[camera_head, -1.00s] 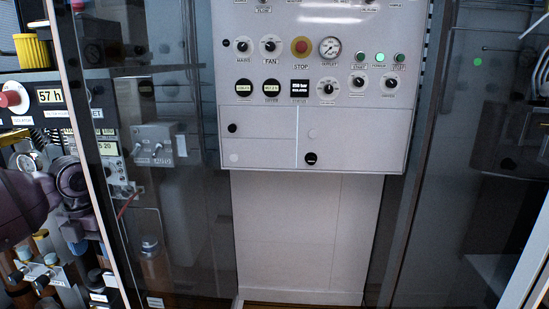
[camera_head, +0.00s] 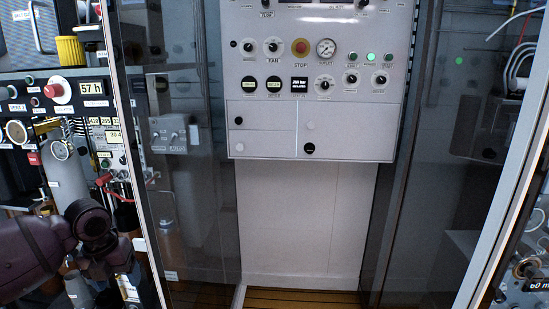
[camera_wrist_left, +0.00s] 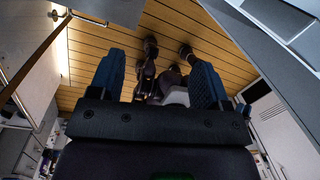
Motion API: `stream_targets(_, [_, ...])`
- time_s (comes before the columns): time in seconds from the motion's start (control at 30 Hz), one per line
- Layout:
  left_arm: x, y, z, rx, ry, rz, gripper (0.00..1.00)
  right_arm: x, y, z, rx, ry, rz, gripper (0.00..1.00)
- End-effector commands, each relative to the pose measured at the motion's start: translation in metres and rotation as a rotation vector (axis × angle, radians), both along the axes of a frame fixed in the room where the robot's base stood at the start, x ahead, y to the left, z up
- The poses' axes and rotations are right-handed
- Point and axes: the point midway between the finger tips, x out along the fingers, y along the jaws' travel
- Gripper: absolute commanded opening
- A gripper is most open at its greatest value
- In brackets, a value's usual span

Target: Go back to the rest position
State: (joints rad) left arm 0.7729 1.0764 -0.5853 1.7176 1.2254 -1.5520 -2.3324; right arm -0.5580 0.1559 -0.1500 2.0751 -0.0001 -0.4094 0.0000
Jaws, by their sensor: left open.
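My left arm (camera_head: 88,222), dark purple, comes in at the lower left of the head view, in front of the cluttered left-hand equipment. Its fingertips cannot be made out there. In the left wrist view, my left gripper (camera_wrist_left: 157,80) shows two blue-black fingers spread apart with nothing between them. Beyond them are the wooden plank floor and dark parts of my own body. My right arm and right gripper do not show in either view.
A white control panel (camera_head: 312,130) with knobs, a gauge and a red stop button is straight ahead. Glass doors (camera_head: 180,190) stand on both sides of it. Wooden floor (camera_head: 300,300) shows below.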

Motion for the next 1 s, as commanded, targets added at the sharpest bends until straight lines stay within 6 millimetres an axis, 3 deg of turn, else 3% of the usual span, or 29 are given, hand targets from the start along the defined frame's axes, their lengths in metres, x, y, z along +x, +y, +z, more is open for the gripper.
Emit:
stream_targets(0.3, [-0.040, -0.055, -0.104, -0.214, -0.071, 0.462, 0.71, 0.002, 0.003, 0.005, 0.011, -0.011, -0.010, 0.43])
stream_targets(0.5, [-0.076, -0.084, -0.155, -0.399, -0.092, 0.831, 0.71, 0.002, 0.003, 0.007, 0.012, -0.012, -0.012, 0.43])
stream_targets(0.73, [-0.124, -0.106, -0.193, -0.634, -0.087, 1.276, 0.71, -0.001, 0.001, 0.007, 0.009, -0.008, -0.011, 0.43])
stream_targets(1.0, [-0.186, -0.109, -0.214, -0.924, -0.068, 1.803, 0.71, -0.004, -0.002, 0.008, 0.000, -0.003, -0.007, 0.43])
